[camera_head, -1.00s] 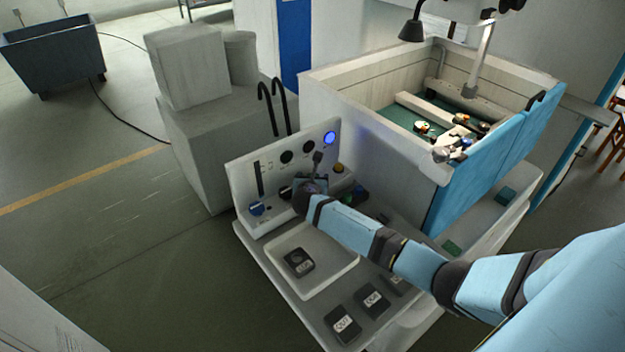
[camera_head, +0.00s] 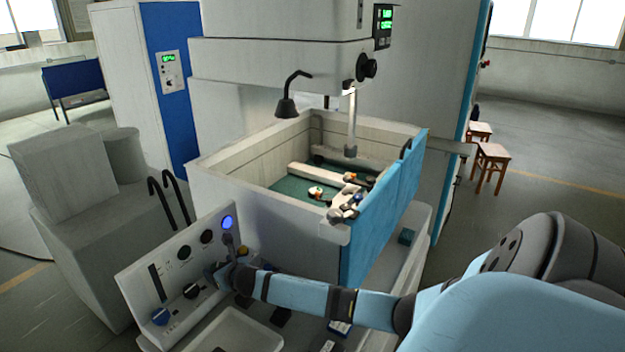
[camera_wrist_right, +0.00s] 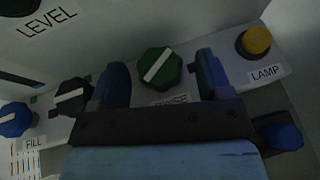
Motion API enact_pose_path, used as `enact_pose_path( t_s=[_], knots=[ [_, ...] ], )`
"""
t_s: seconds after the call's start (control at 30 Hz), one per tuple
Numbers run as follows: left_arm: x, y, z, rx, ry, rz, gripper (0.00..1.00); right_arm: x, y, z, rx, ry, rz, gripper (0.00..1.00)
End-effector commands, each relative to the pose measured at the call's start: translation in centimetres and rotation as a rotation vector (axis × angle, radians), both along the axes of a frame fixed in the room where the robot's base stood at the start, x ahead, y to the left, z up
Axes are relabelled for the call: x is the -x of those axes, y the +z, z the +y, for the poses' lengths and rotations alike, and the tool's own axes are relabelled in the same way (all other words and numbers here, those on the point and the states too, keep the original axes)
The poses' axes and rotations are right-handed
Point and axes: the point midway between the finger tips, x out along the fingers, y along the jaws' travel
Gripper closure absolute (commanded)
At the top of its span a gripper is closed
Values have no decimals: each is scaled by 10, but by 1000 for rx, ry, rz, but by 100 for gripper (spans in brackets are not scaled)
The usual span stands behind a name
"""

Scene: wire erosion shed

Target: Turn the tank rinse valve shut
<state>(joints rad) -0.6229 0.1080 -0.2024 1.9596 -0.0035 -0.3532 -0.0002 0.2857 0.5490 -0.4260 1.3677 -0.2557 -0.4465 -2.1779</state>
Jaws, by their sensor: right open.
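The rinse valve is a green octagonal knob (camera_wrist_right: 160,68) with a white bar that slants from lower left to upper right in the right wrist view. My right gripper (camera_wrist_right: 162,75) is open, with one finger on each side of the knob and a visible gap to both. In the head view my right gripper (camera_head: 222,272) is at the control panel (camera_head: 145,262) and hides the green knob. My left gripper is not in view.
A black knob (camera_wrist_right: 72,95) and a blue FILL knob (camera_wrist_right: 15,120) sit left of the valve. A yellow LAMP knob (camera_wrist_right: 255,41) sits to the right. The machine tank (camera_head: 240,205) stands behind the panel, and a white tray (camera_head: 238,330) lies in front.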

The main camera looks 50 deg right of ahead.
Motion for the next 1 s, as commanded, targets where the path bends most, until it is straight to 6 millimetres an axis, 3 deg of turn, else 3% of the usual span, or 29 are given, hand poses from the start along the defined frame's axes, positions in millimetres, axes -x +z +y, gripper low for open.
enact_pose_path(
  t_s=[0.67,1.0],
  knots=[
    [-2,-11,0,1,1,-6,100,-1,0,-7,5,353,0,28],
    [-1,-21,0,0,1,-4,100,50,17,-18,3,358,4,28]
  ],
)
